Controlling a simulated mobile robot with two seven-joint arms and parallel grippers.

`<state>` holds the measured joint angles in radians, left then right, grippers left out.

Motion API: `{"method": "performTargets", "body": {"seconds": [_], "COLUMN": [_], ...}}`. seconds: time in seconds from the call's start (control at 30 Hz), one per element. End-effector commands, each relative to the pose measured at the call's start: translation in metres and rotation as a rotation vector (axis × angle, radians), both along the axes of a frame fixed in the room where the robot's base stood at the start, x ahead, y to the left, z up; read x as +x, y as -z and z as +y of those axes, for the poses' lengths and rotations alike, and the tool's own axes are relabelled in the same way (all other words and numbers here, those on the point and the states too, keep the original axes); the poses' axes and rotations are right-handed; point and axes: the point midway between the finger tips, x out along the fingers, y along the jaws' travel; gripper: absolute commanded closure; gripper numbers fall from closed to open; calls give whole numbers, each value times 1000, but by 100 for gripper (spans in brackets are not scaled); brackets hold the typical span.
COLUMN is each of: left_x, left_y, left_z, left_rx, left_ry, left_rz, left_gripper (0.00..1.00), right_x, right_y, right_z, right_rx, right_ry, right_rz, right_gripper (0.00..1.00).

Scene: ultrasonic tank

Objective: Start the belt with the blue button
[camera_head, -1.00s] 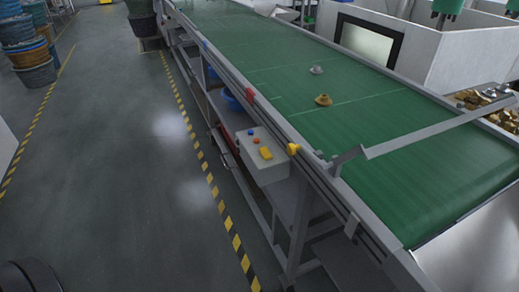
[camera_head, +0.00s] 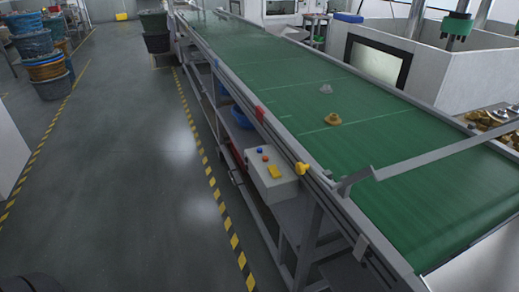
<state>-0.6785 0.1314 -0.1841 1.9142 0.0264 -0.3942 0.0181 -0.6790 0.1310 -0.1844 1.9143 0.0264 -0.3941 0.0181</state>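The blue button (camera_head: 259,150) is a small round knob on a light grey control box (camera_head: 272,184) fixed to the near side of the conveyor. A red-orange button (camera_head: 265,158) and a yellow switch (camera_head: 274,172) sit on the same top face. The green belt (camera_head: 385,152) runs from the lower right to the far upper left. A brass-coloured part (camera_head: 332,119) and a grey part (camera_head: 326,88) lie on it. Neither gripper is in view, and nothing covers the blue button.
A yellow knob (camera_head: 302,168) sticks out from the conveyor rail beside the box. A grey bar (camera_head: 440,156) crosses above the belt. Stacked tubs (camera_head: 34,58) stand at the far left. The floor left of the conveyor is clear, with yellow-black tape along it.

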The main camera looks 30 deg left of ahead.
Motion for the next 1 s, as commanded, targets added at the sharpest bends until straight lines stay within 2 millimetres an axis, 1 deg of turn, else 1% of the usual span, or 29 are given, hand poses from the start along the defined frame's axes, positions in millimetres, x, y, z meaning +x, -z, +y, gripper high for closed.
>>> {"method": "performTargets", "body": {"seconds": [0.03,0.07,0.4,1.0], "left_x": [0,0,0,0], "left_y": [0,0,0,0], "left_z": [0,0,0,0], "left_rx": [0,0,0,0], "left_ry": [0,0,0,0], "left_rz": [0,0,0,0], "left_gripper": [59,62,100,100], "right_x": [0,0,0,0], "right_y": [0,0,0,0], "right_z": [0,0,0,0], "right_rx": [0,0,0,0], "right_ry": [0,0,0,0], "right_rz": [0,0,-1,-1], "right_gripper": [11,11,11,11]}}
